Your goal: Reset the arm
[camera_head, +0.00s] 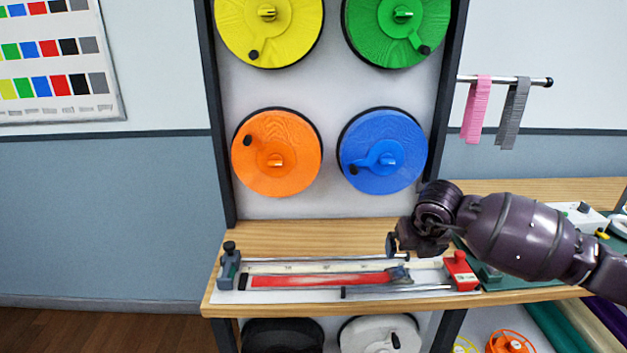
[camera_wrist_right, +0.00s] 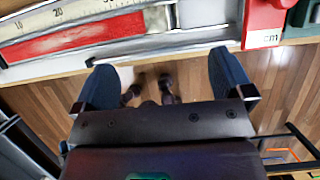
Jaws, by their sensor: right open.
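My right arm comes in from the right in the head view. Its gripper (camera_head: 397,246) is over the right part of the wooden bench, above the measuring jig (camera_head: 320,292). In the right wrist view the two blue-grey fingers of the right gripper (camera_wrist_right: 168,86) stand wide apart with nothing between them. Past them lie the bench's front edge and the wooden floor. A red strap (camera_head: 320,280) lies along the jig; it also shows in the right wrist view (camera_wrist_right: 75,38). My left gripper is not in view.
Yellow (camera_head: 290,30), green (camera_head: 375,25), orange (camera_head: 300,165) and blue (camera_head: 405,135) reels hang on the wall rack. Pink (camera_head: 476,110) and grey (camera_head: 514,115) straps hang on a rod at right. A red block (camera_head: 460,270) stands at the jig's right end. The bench's left back is clear.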

